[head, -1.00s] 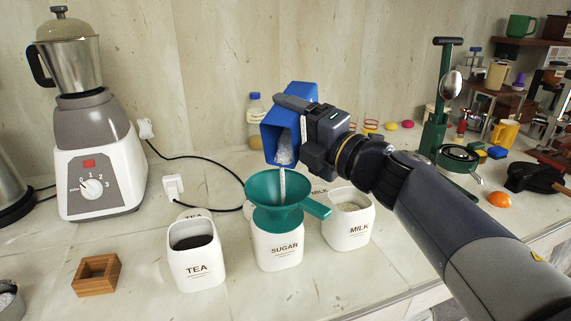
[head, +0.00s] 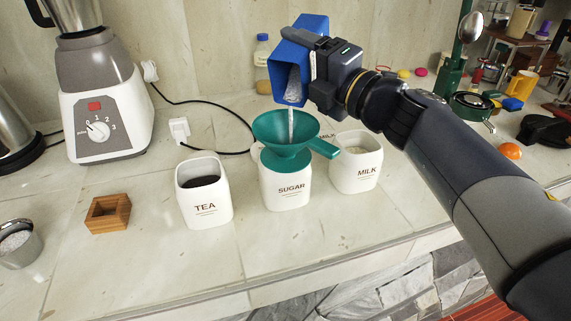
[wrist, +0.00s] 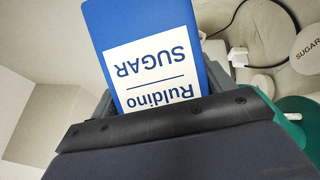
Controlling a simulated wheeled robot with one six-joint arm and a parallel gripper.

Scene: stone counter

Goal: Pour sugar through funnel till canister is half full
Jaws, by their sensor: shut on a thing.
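My gripper (head: 323,72) is shut on a blue sugar box (head: 289,52), whose "Ruldino SUGAR" label shows in the wrist view (wrist: 155,65). The box is tilted with its open mouth downward. A thin white stream of sugar (head: 291,125) falls from it into the teal funnel (head: 284,133). The funnel sits in the mouth of the white SUGAR canister (head: 287,189), below my gripper and the box. The funnel's handle points right. The sugar level inside the canister is hidden by its opaque walls and the funnel. The funnel's edge also shows in the wrist view (wrist: 300,118).
The TEA canister (head: 205,194) stands open on the left and the MILK canister (head: 355,167) close on the right. A wooden box (head: 108,214), a metal cup (head: 18,246) and a blender (head: 95,105) are farther left. Front counter is clear.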

